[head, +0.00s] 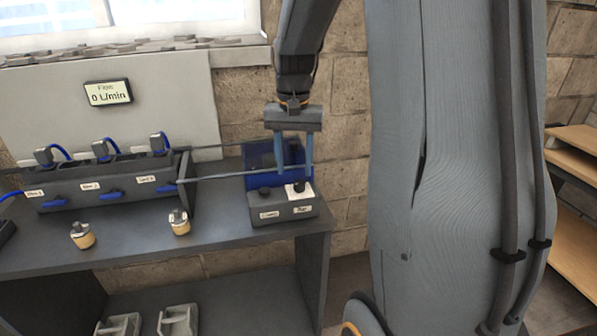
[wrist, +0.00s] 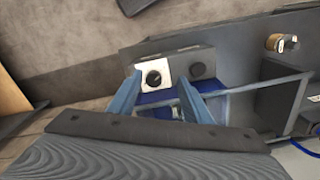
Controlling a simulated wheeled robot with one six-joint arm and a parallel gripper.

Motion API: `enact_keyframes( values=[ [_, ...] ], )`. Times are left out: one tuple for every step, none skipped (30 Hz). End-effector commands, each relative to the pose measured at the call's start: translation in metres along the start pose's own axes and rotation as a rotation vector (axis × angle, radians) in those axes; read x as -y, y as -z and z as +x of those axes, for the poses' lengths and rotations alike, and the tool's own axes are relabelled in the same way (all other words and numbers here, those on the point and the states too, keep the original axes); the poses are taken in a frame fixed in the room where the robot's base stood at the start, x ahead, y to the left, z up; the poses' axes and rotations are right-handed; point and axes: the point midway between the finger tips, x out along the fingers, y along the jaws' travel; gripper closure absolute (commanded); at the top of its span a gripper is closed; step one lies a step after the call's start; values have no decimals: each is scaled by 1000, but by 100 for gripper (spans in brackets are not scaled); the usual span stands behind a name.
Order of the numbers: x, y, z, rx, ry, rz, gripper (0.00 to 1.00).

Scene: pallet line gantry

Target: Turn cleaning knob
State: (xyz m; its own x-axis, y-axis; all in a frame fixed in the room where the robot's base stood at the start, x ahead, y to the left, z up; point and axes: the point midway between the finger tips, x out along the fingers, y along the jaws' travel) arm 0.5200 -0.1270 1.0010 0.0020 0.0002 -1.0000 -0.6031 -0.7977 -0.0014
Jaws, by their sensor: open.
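The right knob (head: 298,187) sits on a white plate, above a label too small to read surely. My gripper (head: 295,173) is open and points down over the box, its blue fingers close to the white-plate knob. Contact cannot be told.
A blue bin (head: 260,156) is behind the box. A thin rail (head: 232,174) runs across the bench near my gripper. A valve block (head: 110,183) with blue handles and two brass fittings (head: 180,222) are to the left. The wall display (head: 108,93) reads 0 L/min.

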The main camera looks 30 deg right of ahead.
Motion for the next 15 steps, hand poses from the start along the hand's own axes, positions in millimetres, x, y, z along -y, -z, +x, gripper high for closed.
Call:
enact_keyframes(
  values=[
    [-5, 12, -8, 0, 0, 38, 55],
    [-7, 17, -11, 1, -1, 57, 55],
    [-9, 22, -12, 2, -2, 75, 55],
    [-10, 24, -12, 4, -2, 83, 55],
    [-10, 26, -11, 4, -2, 89, 55],
    [-10, 27, -8, 4, -3, 94, 55],
    [-10, 27, -4, 5, -3, 94, 55],
    [-10, 26, 0, 5, -3, 94, 55],
    [-10, 26, 6, 7, -4, 93, 55],
    [-10, 26, 10, 6, -3, 93, 55],
    [-10, 25, 15, 6, -3, 92, 55],
    [-10, 26, 22, 6, -3, 92, 55],
    [-10, 25, 27, 6, -3, 92, 55],
    [-10, 25, 31, 6, -3, 92, 55],
    [-10, 25, 37, 6, -3, 91, 55]
  ],
)
